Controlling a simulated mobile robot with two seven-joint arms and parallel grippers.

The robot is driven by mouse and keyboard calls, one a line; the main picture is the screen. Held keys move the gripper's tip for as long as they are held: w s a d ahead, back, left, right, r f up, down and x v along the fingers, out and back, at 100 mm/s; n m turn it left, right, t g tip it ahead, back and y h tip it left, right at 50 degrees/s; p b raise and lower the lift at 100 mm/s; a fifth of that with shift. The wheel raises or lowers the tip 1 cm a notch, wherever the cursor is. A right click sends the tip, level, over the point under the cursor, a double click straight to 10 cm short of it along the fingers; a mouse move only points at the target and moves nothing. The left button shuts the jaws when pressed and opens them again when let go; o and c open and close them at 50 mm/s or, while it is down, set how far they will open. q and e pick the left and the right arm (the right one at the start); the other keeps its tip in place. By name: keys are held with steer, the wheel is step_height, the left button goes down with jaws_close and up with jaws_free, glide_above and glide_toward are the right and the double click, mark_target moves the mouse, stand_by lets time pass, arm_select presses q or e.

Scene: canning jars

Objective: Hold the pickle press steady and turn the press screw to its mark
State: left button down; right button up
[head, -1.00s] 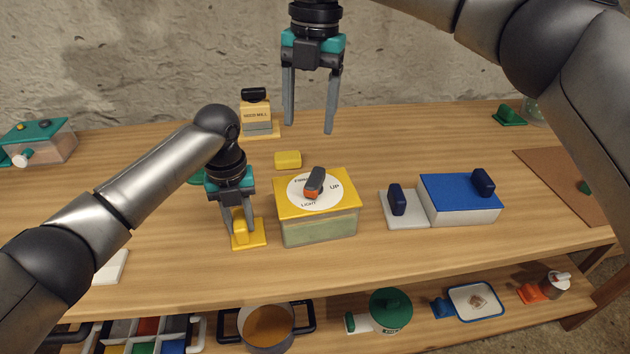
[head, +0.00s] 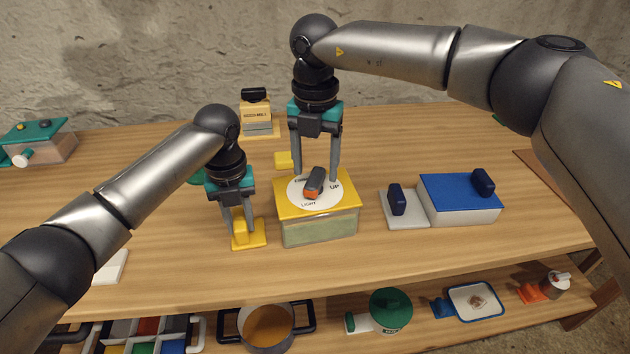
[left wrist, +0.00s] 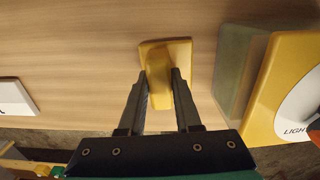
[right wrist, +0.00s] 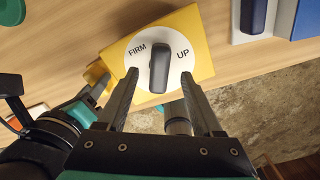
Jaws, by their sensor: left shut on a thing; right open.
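The pickle press (head: 318,226) is a pale green box with a yellow top (right wrist: 203,62). A white dial on top reads FIRM, UP and LIGHT. The press screw (head: 314,182) is a dark bar knob with an orange end near LIGHT; it also shows in the right wrist view (right wrist: 159,68). My left gripper (head: 239,230) is shut on a yellow grip block (left wrist: 160,88) on a small plate left of the box. My right gripper (head: 315,178) is open above the dial, pointing down, its fingers apart on either side of the screw.
A white and blue box (head: 460,205) with dark knobs stands to the right. A lower shelf holds a pot (head: 268,326) and other items.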

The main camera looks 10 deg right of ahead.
steer(key=shift+f, duration=0.8)
jaws_close()
steer(key=m, duration=0.4)
steer(key=shift+m, duration=0.4)
